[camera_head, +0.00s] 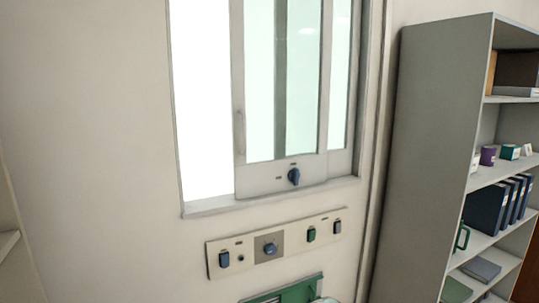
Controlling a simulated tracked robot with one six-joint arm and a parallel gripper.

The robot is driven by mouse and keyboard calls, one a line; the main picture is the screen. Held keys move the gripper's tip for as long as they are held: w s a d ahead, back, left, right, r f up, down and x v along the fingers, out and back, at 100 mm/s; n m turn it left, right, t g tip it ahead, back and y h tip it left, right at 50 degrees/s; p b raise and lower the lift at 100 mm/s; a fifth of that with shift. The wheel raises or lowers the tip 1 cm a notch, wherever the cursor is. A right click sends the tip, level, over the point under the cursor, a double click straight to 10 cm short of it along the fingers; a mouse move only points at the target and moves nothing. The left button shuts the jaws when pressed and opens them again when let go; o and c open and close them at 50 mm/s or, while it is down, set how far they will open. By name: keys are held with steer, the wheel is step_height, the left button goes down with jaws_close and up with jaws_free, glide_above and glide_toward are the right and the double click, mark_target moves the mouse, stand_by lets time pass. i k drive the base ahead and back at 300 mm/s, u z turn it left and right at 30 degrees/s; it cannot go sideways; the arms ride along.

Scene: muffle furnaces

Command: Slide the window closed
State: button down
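The sliding window (284,175) is set in the wall, in the upper middle of the camera_head view. Its framed pane stands toward the right of the opening, with a slim vertical handle (240,132) on its left edge and a blue knob (294,176) on its bottom rail. A bright gap (203,100) is open to the left of the pane, so the window is partly open. The sill (215,206) runs below it. The top of the window is cut off. I cannot make out my gripper in this view.
A control panel (225,246) with several switches and a knob is on the wall below the sill. A green-framed item (297,292) is partly seen at the bottom edge. A tall grey shelf (425,130) with binders and small boxes stands at the right.

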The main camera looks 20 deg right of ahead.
mark_target(252, 180)
steer(key=u, duration=0.05)
steer(key=i, duration=1)
steer(key=z, duration=0.05)
